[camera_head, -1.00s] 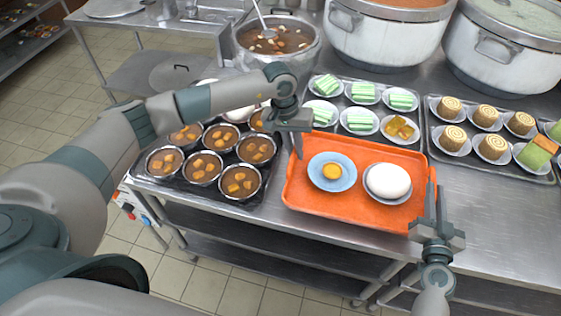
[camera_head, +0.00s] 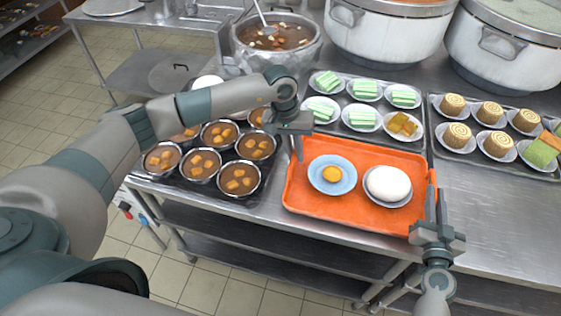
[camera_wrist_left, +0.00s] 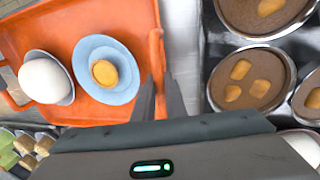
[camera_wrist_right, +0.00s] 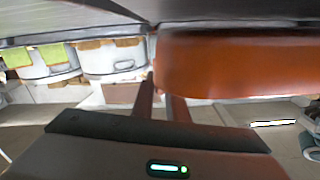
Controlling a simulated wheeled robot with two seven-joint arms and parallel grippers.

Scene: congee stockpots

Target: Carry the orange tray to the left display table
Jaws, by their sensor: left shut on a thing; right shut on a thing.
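The orange tray (camera_head: 330,208) is on the steel counter in the head view. It holds a blue plate (camera_head: 322,184) with a small yellow item and a saucer with a white bun (camera_head: 388,183). My left gripper (camera_head: 299,152) is shut on the tray's left rim; in the left wrist view its fingers (camera_wrist_left: 160,95) meet the orange rim (camera_wrist_left: 156,55). My right gripper (camera_head: 437,205) is shut on the tray's right rim. In the right wrist view its fingers (camera_wrist_right: 160,105) are at the end of the orange tray wall (camera_wrist_right: 230,62). The left display table cannot be identified for certain.
Bowls of brown dessert (camera_head: 240,178) stand close left of the tray. A tray of green cakes (camera_head: 362,92) is just behind it, and a tray of rolls (camera_head: 492,140) is to the right. Large pots (camera_head: 385,32) stand at the back. A steel side table (camera_head: 150,70) is at the upper left.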

